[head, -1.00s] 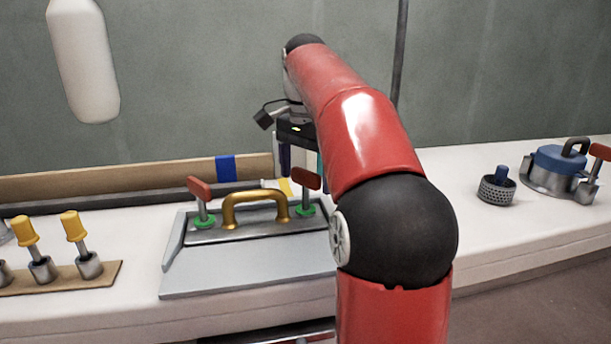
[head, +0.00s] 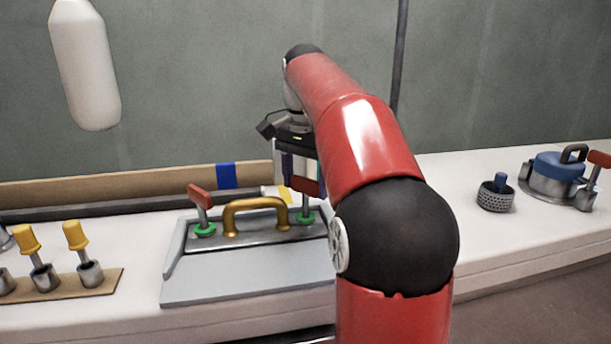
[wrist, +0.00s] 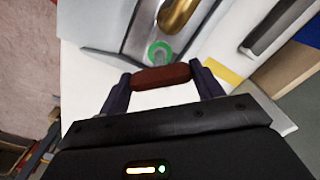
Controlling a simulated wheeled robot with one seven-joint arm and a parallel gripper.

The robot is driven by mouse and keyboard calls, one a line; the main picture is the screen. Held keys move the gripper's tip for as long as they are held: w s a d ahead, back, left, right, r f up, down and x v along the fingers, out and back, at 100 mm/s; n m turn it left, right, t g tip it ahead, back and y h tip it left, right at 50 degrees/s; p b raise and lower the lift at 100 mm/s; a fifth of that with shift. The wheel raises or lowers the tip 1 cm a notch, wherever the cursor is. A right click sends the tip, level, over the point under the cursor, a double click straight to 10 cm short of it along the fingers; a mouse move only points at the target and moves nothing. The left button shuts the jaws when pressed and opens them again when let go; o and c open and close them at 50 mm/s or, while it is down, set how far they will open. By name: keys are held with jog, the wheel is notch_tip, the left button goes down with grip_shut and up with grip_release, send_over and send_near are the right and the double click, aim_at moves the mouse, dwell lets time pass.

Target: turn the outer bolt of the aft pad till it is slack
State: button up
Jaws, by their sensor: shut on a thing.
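A grey plate (head: 250,285) with a gold arched handle (head: 256,205) lies on the bench. A red-topped bolt stands on either side of that handle, each with a green ring at its foot. My gripper (head: 298,168) is above the right bolt (head: 307,188). In the wrist view, my gripper (wrist: 163,80) is shut on that bolt's red crossbar (wrist: 162,76), a finger at each end. Its green ring (wrist: 159,52) shows beyond. The left bolt (head: 201,205) stands free. No label shows which pad is the aft one.
Yellow-topped bolts (head: 76,240) stand on a brown board at the left. A perforated cup (head: 496,195) and a blue-lidded fitting (head: 560,165) are at the right. A white bottle shape (head: 85,70) hangs at upper left. My arm hides the plate's right edge.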

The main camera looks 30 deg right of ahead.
jog(key=n+p, duration=0.2)
jog(key=n, duration=0.1)
jog(key=shift+r+p, duration=0.15)
jog(key=shift+p, duration=0.15)
jog(key=n+p, duration=0.3)
jog(key=n, duration=0.4)
jog(key=shift+f+n, duration=0.3)
jog(key=shift+f, duration=0.1)
jog(key=n, duration=0.4)
jog(key=shift+w+f+n, duration=0.1)
jog(key=shift+w+n, duration=0.05)
jog(key=shift+n, duration=0.15)
jog(key=shift+s+d+n, duration=0.15)
jog(key=shift+s+n, duration=0.05)
jog(key=shift+n, duration=0.7)
jog(key=c, duration=0.3)
jog(key=shift+s+n, duration=0.1)
jog(key=shift+n, duration=0.3)
jog(key=c, duration=0.5)
jog(key=o, duration=0.6)
jog(key=n, duration=0.5)
jog(key=shift+r, duration=0.3)
jog(key=shift+c, duration=0.2)
jog(key=shift+o, duration=0.2)
jog(key=shift+w+a+r+n, duration=0.1)
jog(key=shift+a+n, duration=0.05)
jog(key=shift+n, duration=0.9)
jog(key=shift+w+a+r+n, duration=0.1)
jog(key=shift+n, duration=0.95)
